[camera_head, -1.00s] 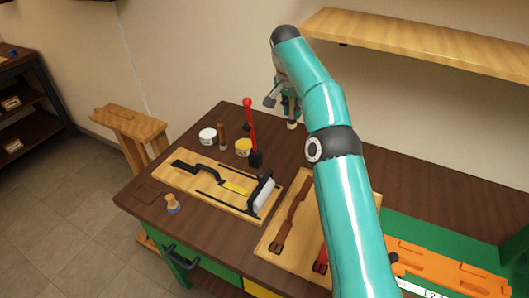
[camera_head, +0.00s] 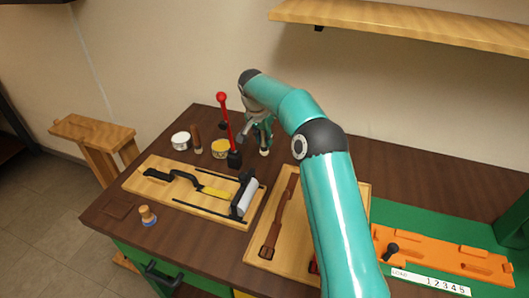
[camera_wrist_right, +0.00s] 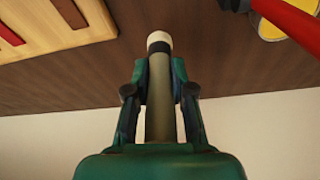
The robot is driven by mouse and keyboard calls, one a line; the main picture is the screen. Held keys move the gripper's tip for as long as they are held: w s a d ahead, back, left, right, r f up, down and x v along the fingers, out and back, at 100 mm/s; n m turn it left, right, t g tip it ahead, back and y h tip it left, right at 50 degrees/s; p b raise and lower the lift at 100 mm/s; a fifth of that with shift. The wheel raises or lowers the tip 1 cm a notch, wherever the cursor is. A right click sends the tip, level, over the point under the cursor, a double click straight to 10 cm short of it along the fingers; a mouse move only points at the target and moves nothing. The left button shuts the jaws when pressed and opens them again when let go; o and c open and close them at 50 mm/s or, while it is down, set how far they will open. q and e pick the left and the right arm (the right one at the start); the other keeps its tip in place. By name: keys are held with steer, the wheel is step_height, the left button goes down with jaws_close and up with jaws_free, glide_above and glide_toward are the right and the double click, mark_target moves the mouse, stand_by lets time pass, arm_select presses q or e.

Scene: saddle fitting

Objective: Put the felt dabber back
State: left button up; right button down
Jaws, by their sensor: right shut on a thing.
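My right gripper (camera_wrist_right: 158,95) is shut on the felt dabber (camera_wrist_right: 160,85), a slim olive-grey rod with a black band and a pale tip. In the wrist view the tip points away from the palm, toward the brown tabletop. In the head view the right gripper (camera_head: 259,130) is partly hidden by its own arm. The dabber's pale tip (camera_head: 264,152) shows below it, right of the red-handled lever. I cannot tell whether the tip touches the table. My left gripper is out of view.
The red lever (camera_head: 226,118) stands close to the left of the gripper, near a yellow tin (camera_head: 221,149). A white tin (camera_head: 181,141) and a brown cylinder (camera_head: 196,139) stand farther left. Wooden boards (camera_head: 155,191) with tools lie in front. A shelf (camera_head: 400,26) hangs above.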

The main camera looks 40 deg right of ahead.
mark_target(262, 145)
steer(key=shift+f, duration=2.45)
steer(key=c, duration=1)
jaws_free()
steer(key=shift+a+r, duration=0.1)
steer(key=v, duration=1.1)
steer(key=shift+r, duration=0.4)
steer(key=shift+s, duration=0.15)
